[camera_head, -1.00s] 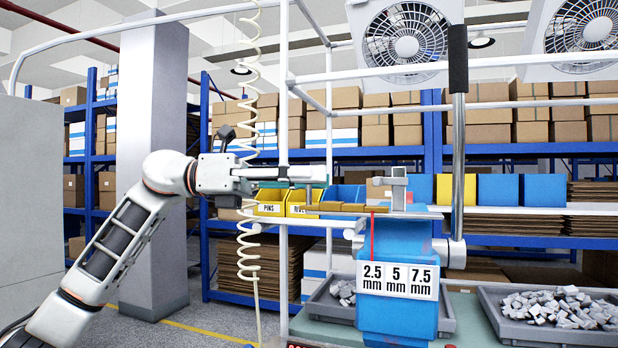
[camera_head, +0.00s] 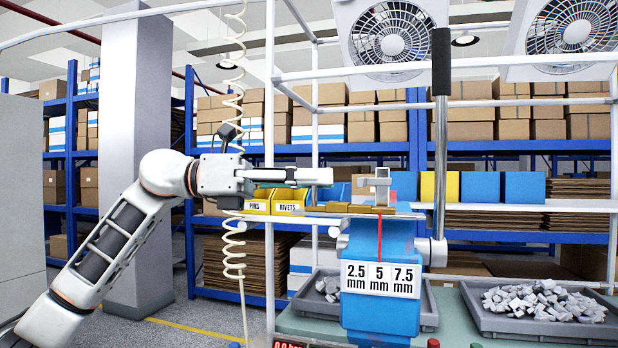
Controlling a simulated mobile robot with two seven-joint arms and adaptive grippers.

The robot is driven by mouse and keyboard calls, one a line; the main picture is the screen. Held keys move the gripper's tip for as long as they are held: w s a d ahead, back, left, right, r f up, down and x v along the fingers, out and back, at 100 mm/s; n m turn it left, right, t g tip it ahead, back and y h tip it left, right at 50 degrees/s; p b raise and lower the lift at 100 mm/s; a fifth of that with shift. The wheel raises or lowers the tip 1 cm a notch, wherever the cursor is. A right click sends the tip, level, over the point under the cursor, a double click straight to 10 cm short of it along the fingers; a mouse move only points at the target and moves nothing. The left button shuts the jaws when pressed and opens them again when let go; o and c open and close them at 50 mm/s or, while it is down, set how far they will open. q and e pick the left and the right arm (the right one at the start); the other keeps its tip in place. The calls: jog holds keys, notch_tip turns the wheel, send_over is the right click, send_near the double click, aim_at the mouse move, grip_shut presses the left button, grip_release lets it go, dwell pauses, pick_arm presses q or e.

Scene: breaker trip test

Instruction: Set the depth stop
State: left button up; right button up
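The blue press (camera_head: 377,255) stands at the bench centre. Its white scale (camera_head: 380,279) reads 2.5, 5 and 7.5 mm. A thin red pointer (camera_head: 379,238) points down at the 5 mm mark. A brass-coloured slide bar (camera_head: 370,210) lies along the top under a grey upright block (camera_head: 375,187). My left gripper (camera_head: 331,176) reaches in from the left at about the height of the block, with its tips a little left of it in the picture. It is seen side-on, so its opening cannot be told. My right gripper is out of view.
A long lever with a black grip (camera_head: 441,62) rises at the press's right side. Grey trays of metal pieces (camera_head: 545,302) stand on both sides. Yellow bins marked PINS and RIVETS (camera_head: 287,203) sit behind my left gripper. A coiled hose (camera_head: 235,120) hangs by my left wrist.

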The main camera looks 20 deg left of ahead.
pick_arm(q)
jog(key=shift+o, duration=1.4)
jog(key=shift+a, duration=0.1)
jog(key=s+a, duration=0.2)
jog(key=a, duration=0.9)
jog(key=shift+a, duration=0.35)
